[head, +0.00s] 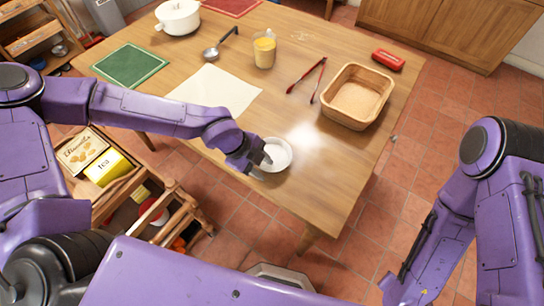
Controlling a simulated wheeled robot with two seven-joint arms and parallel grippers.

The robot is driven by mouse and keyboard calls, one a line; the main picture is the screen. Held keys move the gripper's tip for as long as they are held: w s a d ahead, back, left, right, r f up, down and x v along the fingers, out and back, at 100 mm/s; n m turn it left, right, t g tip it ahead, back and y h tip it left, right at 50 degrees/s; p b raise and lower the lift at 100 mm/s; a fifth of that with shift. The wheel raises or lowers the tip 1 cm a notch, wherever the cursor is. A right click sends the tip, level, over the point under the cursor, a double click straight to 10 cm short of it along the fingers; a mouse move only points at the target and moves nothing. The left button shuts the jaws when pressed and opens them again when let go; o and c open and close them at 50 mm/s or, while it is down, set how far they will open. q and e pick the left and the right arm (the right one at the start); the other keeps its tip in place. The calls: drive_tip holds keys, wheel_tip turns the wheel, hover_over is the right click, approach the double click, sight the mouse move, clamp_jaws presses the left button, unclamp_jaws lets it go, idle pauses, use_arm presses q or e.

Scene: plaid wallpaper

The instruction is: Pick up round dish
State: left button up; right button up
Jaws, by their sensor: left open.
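A small round white dish (277,155) sits on the wooden table (330,170) near its front edge. My left gripper (264,160) is at the left side of the dish, with its fingers over or beside the rim. It is open; I cannot tell whether a finger touches the dish. The dish's left edge is partly hidden by the gripper. My right arm comes in at the right, away from the table, and its gripper is not in view.
A wicker basket (357,97), red-handled tongs (307,79), a glass (264,50), a ladle (221,43), a white pot (178,17) and a red case (388,60) stand farther back. A white sheet (215,90) and green mat (130,65) lie left. A wooden cart (160,206) stands below.

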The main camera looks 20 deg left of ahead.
use_arm(q)
drive_tip(key=shift+s, duration=0.1)
clamp_jaws()
